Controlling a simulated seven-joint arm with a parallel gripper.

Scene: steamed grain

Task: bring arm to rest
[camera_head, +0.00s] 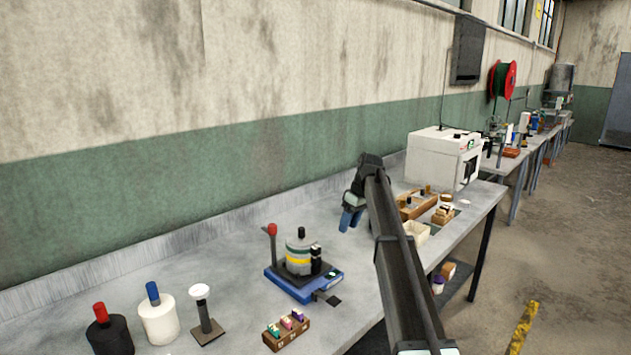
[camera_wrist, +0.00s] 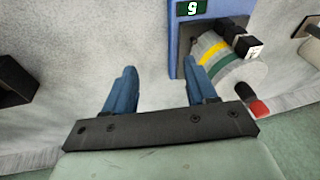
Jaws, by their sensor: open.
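My gripper (camera_head: 350,219) has blue fingers and hangs above the grey workbench (camera_head: 230,246), to the right of a blue device in the head view. In the wrist view my gripper (camera_wrist: 160,88) is open, with nothing between its two blue fingers. My dark arm reaches in from the lower right of the head view. The blue device (camera_head: 322,287) carries a grey cylinder (camera_head: 299,243) with yellow and green bands. In the wrist view the cylinder (camera_wrist: 238,80) and the device's display, reading 9 (camera_wrist: 191,8), lie to the right of the fingers, apart from them.
A black bottle (camera_head: 110,336), a white bottle (camera_head: 158,321) and a white-topped stand (camera_head: 204,312) are at the front left. A small wooden rack (camera_head: 286,331) is at the front edge. A white box machine (camera_head: 441,158), wooden trays (camera_head: 418,204) and a cream bin (camera_head: 416,232) stand further right.

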